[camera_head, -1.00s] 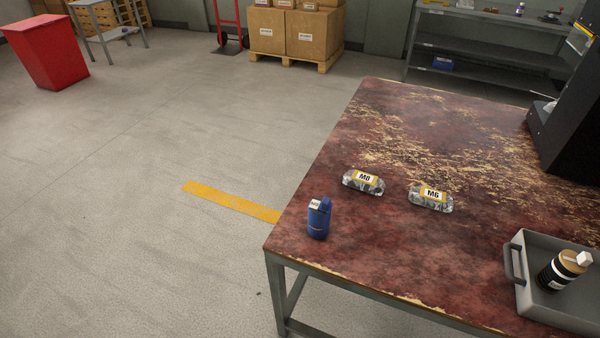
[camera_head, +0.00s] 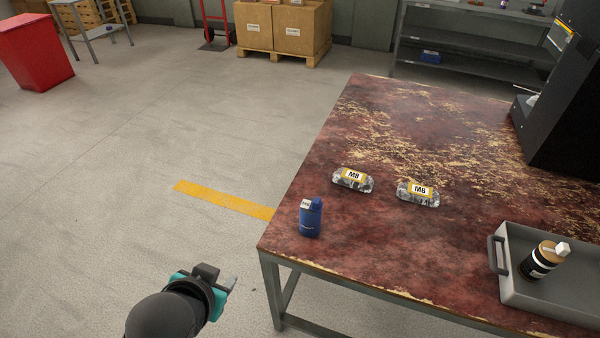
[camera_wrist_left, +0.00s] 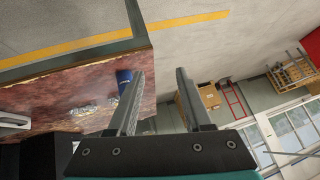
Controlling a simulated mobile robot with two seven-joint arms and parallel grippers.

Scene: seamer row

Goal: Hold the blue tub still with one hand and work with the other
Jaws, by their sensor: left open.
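The blue tub (camera_head: 311,219) stands upright near the left front corner of the worn red table (camera_head: 400,130), with a white label at its top. In the left wrist view the tub (camera_wrist_left: 124,77) shows just left of the left finger, some way beyond it. My left gripper (camera_head: 232,284) is low at the front, over the floor and left of the table, apart from the tub. In the left wrist view the jaws (camera_wrist_left: 157,78) are open with nothing between them. My right gripper is not in view.
Two clear packs, labelled M8 (camera_head: 352,180) and M6 (camera_head: 418,193), lie right of the tub. A grey tray (camera_head: 498,280) at the right front holds a dark bottle (camera_head: 542,260) with a white cap. A black machine (camera_head: 565,110) stands at the right edge.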

